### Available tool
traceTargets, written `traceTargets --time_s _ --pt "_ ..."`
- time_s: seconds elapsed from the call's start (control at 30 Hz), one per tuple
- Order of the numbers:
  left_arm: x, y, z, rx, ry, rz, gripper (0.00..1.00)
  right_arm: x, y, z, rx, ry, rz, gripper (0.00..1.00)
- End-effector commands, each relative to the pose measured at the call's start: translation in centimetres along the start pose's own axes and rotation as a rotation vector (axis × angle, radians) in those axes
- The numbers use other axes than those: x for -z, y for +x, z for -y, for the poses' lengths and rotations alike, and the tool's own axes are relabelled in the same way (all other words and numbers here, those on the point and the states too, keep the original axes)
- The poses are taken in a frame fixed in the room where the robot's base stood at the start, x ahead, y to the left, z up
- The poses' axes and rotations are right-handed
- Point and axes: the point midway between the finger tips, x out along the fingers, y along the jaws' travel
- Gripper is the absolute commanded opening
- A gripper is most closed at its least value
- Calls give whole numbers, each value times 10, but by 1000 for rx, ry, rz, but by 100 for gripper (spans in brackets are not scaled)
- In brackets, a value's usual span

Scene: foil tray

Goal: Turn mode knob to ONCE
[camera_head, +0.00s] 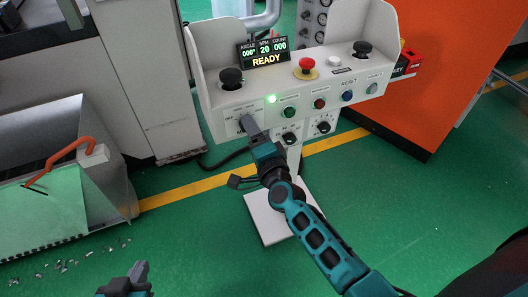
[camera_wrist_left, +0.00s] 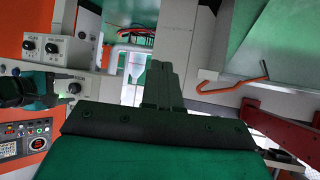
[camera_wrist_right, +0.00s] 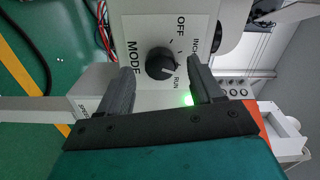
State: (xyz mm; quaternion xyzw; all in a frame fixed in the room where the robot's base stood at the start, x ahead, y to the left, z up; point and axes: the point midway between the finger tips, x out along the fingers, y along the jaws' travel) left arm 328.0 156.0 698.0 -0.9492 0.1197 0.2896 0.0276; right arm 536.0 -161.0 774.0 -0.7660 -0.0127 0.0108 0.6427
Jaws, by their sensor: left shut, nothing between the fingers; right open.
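The black mode knob (camera_wrist_right: 160,63) is on the white panel, with MODE, OFF, INCH and RUN printed around it in the right wrist view. Its pale mark appears to point toward RUN; I cannot read ONCE. My right gripper (camera_head: 246,121) is open, its fingers on either side of the knob with visible gaps in the right wrist view. Contact cannot be seen. In the head view the gripper hides the knob. My left gripper (camera_head: 140,270) is shut and empty, low over the floor at bottom left, away from the control box (camera_head: 222,98).
The box carries a READY display (camera_head: 264,52), a red emergency button (camera_head: 306,67), two black palm buttons and a row of small buttons. Two more knobs (camera_head: 289,139) hang below. An orange cabinet (camera_head: 450,75) stands right, a metal chute (camera_head: 60,150) left.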

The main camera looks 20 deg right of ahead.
Motion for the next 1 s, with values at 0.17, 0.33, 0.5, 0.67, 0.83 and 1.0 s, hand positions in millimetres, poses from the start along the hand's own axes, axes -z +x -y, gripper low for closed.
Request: traceTargets --time_s 0.17,0.33,0.5,0.67,0.83,1.0 --pt "1 -3 2 6 1 1 0 0 -39 0 -4 -2 3 65" --pt "-5 -4 4 11 1 12 0 0 -74 0 -3 -1 2 65" --pt "-5 -5 4 12 1 14 0 0 -98 0 -2 -1 2 65" --pt "-5 -5 4 12 2 13 0 0 -108 0 -1 0 1 65" --pt "-4 -5 4 11 2 11 0 0 -109 0 0 0 1 65" --pt "-2 -5 4 11 1 8 0 0 -109 0 0 0 1 65"
